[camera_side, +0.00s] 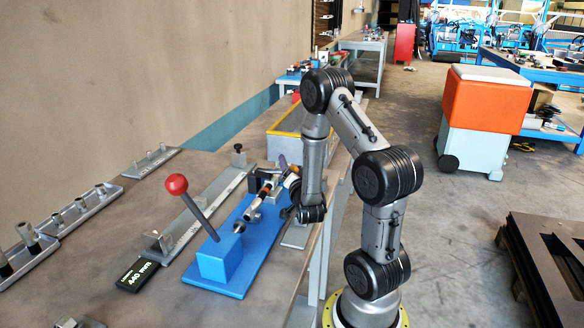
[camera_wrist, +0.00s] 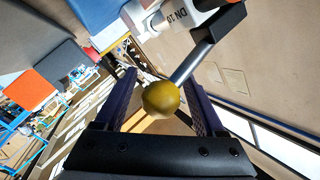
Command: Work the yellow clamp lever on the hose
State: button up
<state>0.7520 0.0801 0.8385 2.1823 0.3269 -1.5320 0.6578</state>
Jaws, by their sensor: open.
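In the wrist view the yellow ball knob (camera_wrist: 161,99) of the clamp lever sits between the two dark fingers of my gripper (camera_wrist: 160,82), with space visible on both sides. Its metal rod (camera_wrist: 192,64) runs up and right to a dark clamp part (camera_wrist: 228,20). Beside it is a white hose fitting (camera_wrist: 185,14) with dark print. In the side view my gripper (camera_side: 287,166) is open at the hose assembly (camera_side: 260,192) above the blue base plate (camera_side: 258,232). The yellow knob is not clearly visible there.
A lever with a red ball (camera_side: 176,184) rises from a blue block (camera_side: 219,258) at the plate's near end. A grey rail (camera_side: 205,202) and a black display (camera_side: 138,275) lie to the left. A yellow-edged tray (camera_side: 290,119) stands behind.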

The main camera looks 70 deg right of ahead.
grip_shut()
dwell(0.3)
dwell(1.1)
